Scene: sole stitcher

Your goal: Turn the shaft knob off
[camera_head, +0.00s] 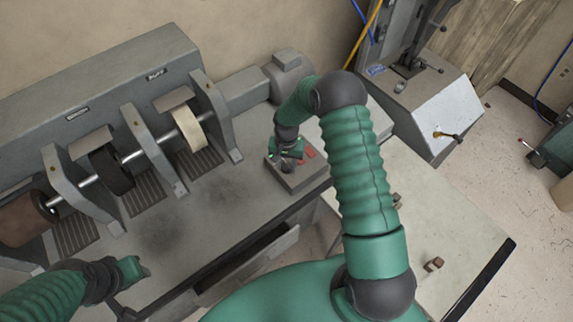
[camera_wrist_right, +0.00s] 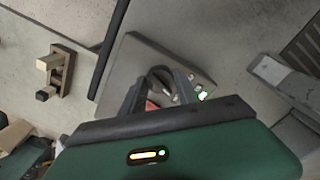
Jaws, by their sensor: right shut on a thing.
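The shaft knob (camera_wrist_right: 160,80) is a dark round knob on a grey control box (camera_wrist_right: 133,50). In the right wrist view my right gripper (camera_wrist_right: 160,84) has its two fingers on either side of the knob, shut on it. In the head view the right gripper (camera_head: 290,158) is over the control box (camera_head: 294,185), and it hides the knob there. A red part (camera_head: 309,152) of the box shows beside the gripper. My left gripper (camera_head: 135,272) is at the lower left, in front of the bench; its fingers do not show clearly.
The grinding machine (camera_head: 140,155) with its shaft and wheels stands on the bench to the left. A grey machine (camera_head: 440,108) stands at the back right. A pale table (camera_head: 440,215) lies to the right. The bench top (camera_head: 225,195) before the control box is clear.

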